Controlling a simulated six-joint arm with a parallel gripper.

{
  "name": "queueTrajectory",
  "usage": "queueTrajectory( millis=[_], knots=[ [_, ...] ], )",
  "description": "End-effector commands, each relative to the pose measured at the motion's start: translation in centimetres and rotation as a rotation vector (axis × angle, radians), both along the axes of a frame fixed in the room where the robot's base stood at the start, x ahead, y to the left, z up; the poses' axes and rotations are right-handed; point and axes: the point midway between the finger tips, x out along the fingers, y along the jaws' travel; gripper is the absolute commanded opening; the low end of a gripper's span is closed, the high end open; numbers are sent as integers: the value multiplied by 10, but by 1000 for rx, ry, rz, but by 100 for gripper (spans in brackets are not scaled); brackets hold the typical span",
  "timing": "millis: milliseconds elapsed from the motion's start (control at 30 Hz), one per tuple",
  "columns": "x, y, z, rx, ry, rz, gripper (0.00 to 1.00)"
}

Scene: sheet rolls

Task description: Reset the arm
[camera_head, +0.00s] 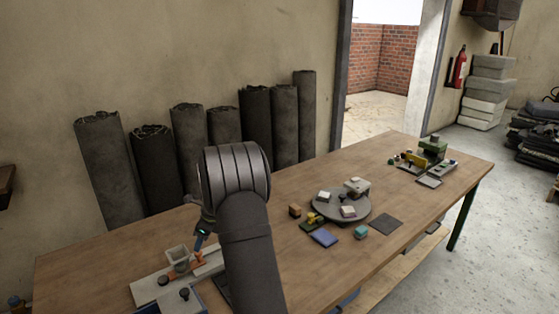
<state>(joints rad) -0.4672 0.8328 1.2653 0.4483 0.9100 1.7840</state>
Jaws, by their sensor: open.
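My arm rises from the bottom centre, bends at a large dark joint and reaches down on the left. My gripper (199,248) is small and partly hidden behind the arm, low over the left part of the wooden table (95,262). It is open. It is close to a white board (150,292) with a small grey cup (177,254) and orange parts on it. I cannot tell whether the gripper touches any of these.
A round grey disc (326,207) with small blocks is mid-table, with a blue pad (323,238), a teal block (361,232) and a dark square (385,223) nearby. Several dark rolls (256,125) lean on the wall.

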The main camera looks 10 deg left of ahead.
Motion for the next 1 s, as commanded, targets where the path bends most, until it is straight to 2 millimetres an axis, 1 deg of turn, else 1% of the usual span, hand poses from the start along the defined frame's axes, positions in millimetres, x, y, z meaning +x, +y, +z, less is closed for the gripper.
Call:
queueTrajectory(
  millis=[33,200,367,400,500,800,867,1000],
  knots=[
    [-1,4,-10,-1,3,1,48],
    [-1,15,-37,-2,2,2,48],
    [-1,22,-55,-1,2,1,48],
    [4,18,-52,0,-1,-1,48],
    [8,14,-52,0,-1,0,48],
    [9,13,-52,0,0,1,48],
    [9,13,-52,0,0,1,60],
    [9,12,-51,-1,0,1,88]
  ],
)
